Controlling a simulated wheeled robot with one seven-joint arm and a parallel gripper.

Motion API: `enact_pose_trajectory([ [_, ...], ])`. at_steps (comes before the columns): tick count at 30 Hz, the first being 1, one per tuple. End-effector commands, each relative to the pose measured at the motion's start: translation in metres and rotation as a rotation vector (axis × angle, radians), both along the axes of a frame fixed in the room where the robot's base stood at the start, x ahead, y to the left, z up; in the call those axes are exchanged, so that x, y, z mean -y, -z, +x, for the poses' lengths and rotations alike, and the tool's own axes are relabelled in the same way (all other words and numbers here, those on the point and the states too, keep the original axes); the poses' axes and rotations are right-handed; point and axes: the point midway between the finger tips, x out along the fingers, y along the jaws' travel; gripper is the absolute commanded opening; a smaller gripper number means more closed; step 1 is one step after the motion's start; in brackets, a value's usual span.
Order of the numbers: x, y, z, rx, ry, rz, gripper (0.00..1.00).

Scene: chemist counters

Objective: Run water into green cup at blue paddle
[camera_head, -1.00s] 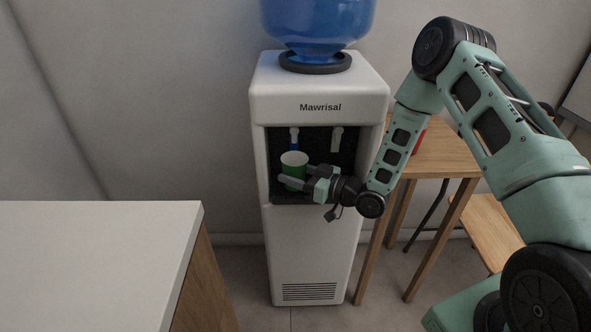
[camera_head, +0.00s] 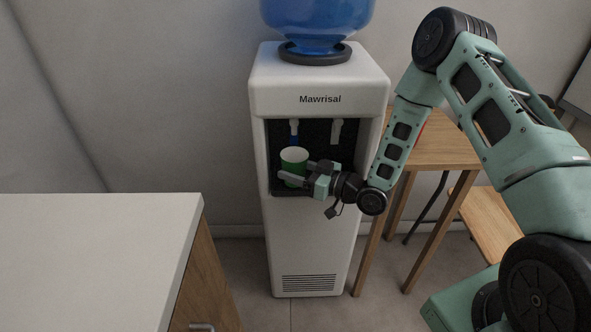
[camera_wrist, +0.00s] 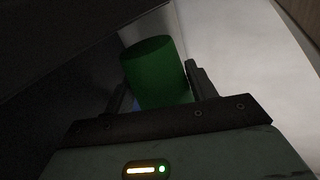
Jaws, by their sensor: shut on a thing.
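The green cup (camera_head: 294,161) is upright with a pale open top, inside the dark recess of the white water dispenser (camera_head: 320,235). My gripper (camera_head: 293,175) is shut on it from the right side. In the wrist view the cup (camera_wrist: 155,72) sits between the two fingers of my gripper (camera_wrist: 158,88). The blue paddle (camera_head: 294,138) is at the recess's left, just above and behind the cup's rim. I cannot tell whether the cup touches it. No water stream shows, and the cup's inside cannot be made out.
A plain white tap (camera_head: 337,130) is to the right in the recess. A blue water bottle (camera_head: 318,22) stands on top of the dispenser. A white counter (camera_head: 90,255) is at the left front. A wooden table (camera_head: 445,150) stands close at the right.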

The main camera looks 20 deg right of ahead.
Motion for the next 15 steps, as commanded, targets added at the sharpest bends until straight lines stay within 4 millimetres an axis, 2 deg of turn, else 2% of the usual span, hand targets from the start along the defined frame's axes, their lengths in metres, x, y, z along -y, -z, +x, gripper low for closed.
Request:
enact_pose_trajectory([
  [5,-0.001,0.0,-0.004,-0.002,-0.001,0.001,0.35],
  [15,-0.013,0.0,-0.038,-0.003,-0.002,0.002,0.35],
])
